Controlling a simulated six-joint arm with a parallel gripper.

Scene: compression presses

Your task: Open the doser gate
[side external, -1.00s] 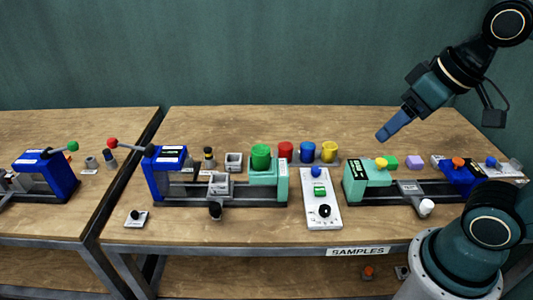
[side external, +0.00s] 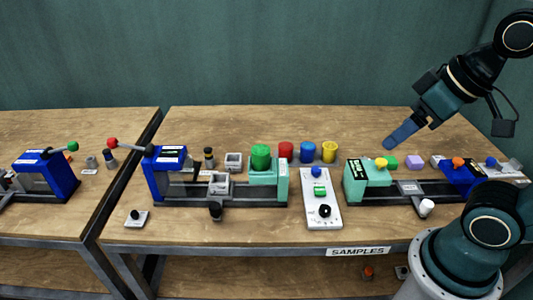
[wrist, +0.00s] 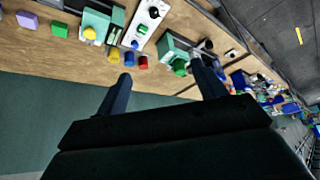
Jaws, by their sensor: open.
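Two teal units could be the doser; their labels are too small to read. One teal block (side external: 283,180) carries a green cylinder (side external: 260,157) at the right end of the middle rail. The other teal block (side external: 355,187), right of the white control panel, has a yellow knob (side external: 381,163) on top. Which part is the gate I cannot tell. My gripper (side external: 388,145) hangs in the air above and behind the yellow-knobbed block, apart from everything. In the wrist view its two fingers (wrist: 161,70) are spread, with nothing between them.
A white panel (side external: 333,215) with blue, green and black controls stands between the teal units. Red (side external: 286,150), blue (side external: 308,153) and yellow (side external: 329,152) cups stand behind it. A blue press (side external: 165,180) with a red-knobbed lever is left.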

